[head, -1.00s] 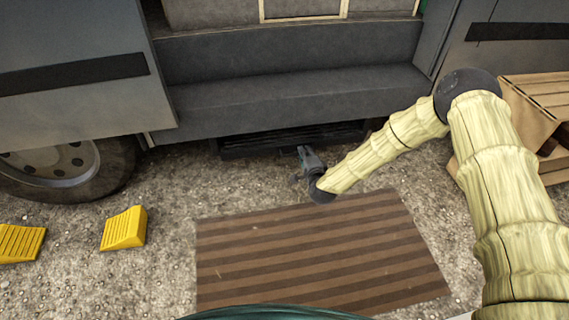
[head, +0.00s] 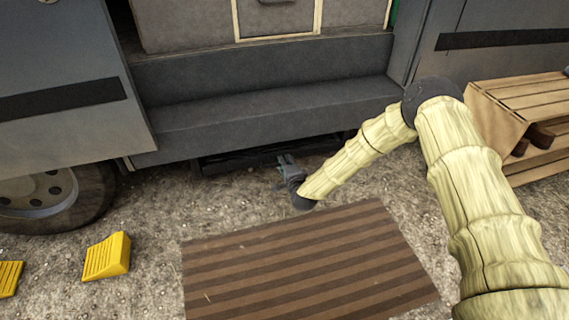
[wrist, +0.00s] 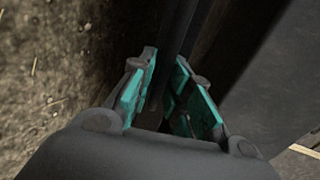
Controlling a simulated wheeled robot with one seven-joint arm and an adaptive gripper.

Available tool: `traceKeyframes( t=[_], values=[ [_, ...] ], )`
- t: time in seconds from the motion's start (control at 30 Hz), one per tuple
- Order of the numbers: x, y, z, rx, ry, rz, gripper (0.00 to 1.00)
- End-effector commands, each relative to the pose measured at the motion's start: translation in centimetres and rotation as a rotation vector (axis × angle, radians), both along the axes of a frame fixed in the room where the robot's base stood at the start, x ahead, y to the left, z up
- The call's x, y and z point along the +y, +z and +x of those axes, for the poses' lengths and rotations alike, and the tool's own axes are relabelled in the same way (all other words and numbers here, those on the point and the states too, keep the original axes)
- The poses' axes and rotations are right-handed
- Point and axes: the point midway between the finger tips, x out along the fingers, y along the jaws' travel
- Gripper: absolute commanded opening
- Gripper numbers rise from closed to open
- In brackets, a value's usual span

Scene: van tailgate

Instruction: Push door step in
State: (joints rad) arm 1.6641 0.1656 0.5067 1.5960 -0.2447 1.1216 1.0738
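The door step (head: 255,157) is a dark, low, slatted or framed piece under the grey sill of the van, in the middle of the head view. My gripper (head: 287,161) is low at the front of the step, right of its middle. In the wrist view, my gripper (wrist: 166,72) shows teal finger pads standing apart. A dark bar (wrist: 178,40), seemingly part of the step, runs up from between the fingertips. I cannot tell whether the pads touch it.
The grey van sill (head: 270,110) overhangs the step. A brown striped mat (head: 310,265) lies in front on gravel. A yellow wheel chock (head: 107,257) and a wheel (head: 50,200) are at left. Wooden crates (head: 525,105) stand at right.

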Motion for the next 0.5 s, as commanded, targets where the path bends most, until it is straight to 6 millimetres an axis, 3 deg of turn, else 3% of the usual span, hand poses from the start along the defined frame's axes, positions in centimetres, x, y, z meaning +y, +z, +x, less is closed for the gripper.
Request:
traceKeyframes(
  t=[0.17,0.5],
  values=[
    [-0.3,0.3,-0.6,-0.002,-0.001,0.0,0.19],
    [-1.8,1.3,-6.1,0.002,-0.001,0.001,0.19]
  ],
)
